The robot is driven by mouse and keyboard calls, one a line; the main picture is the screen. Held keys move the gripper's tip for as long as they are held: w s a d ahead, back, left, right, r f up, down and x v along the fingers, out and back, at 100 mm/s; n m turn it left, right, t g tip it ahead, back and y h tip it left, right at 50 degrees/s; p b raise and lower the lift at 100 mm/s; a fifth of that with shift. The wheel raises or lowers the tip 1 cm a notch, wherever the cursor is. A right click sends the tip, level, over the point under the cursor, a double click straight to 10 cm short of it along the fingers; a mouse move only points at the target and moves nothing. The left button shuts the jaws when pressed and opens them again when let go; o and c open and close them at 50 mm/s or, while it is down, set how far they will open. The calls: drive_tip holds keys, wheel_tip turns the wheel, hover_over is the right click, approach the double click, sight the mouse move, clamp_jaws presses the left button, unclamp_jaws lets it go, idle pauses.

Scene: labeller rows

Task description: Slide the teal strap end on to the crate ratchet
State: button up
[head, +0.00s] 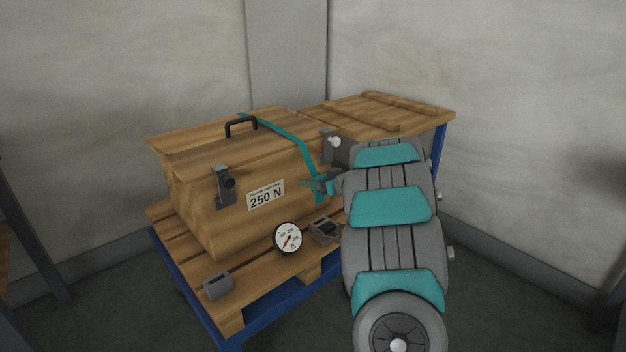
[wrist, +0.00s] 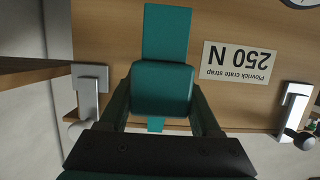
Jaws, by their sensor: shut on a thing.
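The teal strap (head: 290,131) runs over the crate lid and down the front face. My gripper (head: 322,185) is at the right part of that face, shut on the strap end. In the wrist view, the teal strap end (wrist: 162,90) is between the fingers of my gripper (wrist: 162,98), with the strap (wrist: 167,32) running up from it. A dark grey block (head: 323,231), apparently the ratchet, sits on the pallet below and apart from the strap end. The wrist view does not show it.
The wooden crate (head: 205,200) has two latches (head: 224,187) and a 250 N label (head: 265,195). A round dial gauge (head: 288,237) stands beside the grey block. Another grey block (head: 218,285) is at the pallet's front left. A wooden lid-like panel (head: 425,112) lies behind.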

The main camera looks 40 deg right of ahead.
sight(319, 197)
drive_tip(key=shift+s+r+p, duration=0.1)
drive_tip(key=shift+p, duration=0.3)
drive_tip(key=shift+f+b, duration=1.2)
drive_tip(key=shift+f, duration=1.75)
drive_tip(key=shift+p, duration=1.1)
drive_tip(key=shift+f+b, duration=0.95)
drive_tip(key=shift+f, duration=1.7)
drive_tip(key=o, duration=1.5)
